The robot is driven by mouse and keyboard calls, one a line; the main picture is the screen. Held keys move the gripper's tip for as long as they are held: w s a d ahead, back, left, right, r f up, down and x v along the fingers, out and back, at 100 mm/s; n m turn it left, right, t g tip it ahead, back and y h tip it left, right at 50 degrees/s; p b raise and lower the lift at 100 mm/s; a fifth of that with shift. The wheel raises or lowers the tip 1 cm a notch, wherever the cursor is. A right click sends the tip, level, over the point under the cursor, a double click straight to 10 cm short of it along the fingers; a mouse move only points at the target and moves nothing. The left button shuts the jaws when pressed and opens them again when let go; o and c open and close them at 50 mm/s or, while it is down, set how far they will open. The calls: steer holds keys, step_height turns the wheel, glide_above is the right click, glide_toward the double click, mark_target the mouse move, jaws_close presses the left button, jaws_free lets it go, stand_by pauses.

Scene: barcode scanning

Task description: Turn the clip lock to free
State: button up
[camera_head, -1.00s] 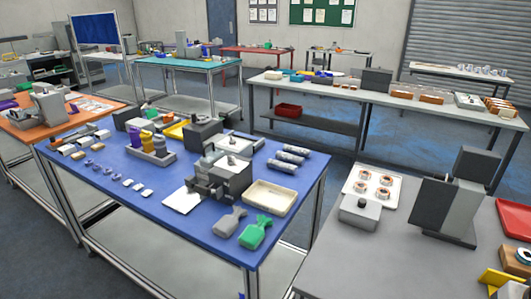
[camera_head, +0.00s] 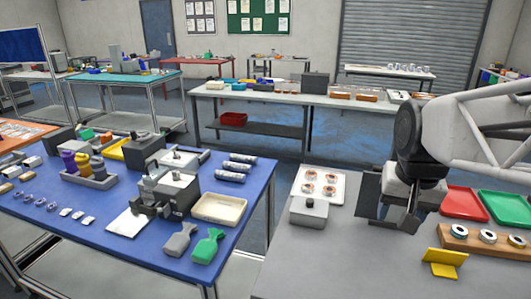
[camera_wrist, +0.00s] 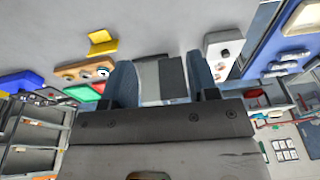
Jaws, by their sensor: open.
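I cannot make out for certain which part is the clip lock. My gripper (camera_head: 398,218) hangs over that device at the right of the head view. In the wrist view, my gripper (camera_wrist: 163,85) has its two fingers apart, with the grey device (camera_wrist: 172,75) showing between them. Nothing is held. Whether the fingers touch the device cannot be told.
A white tray with several copper-coloured rings (camera_head: 338,185) lies behind the knobbed box. A yellow bracket (camera_head: 445,262), a wooden block with rings (camera_head: 460,235), a red tray (camera_head: 463,203) and a green tray (camera_head: 505,207) are to the right. A cluttered blue table (camera_head: 75,235) is at left. The grey table's front is clear.

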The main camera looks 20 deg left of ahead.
steer(key=w+a+r, duration=0.3)
steer(key=w+a, duration=0.9)
steer(key=a, duration=0.2)
steer(key=g, duration=0.2)
glide_toward(176, 175)
steer(key=shift+w+a+f, duration=0.25)
steer(key=shift+w+a, duration=0.05)
steer(key=shift+a, duration=0.1)
steer(key=shift+f, duration=0.1)
steer(key=shift+f, duration=3.8)
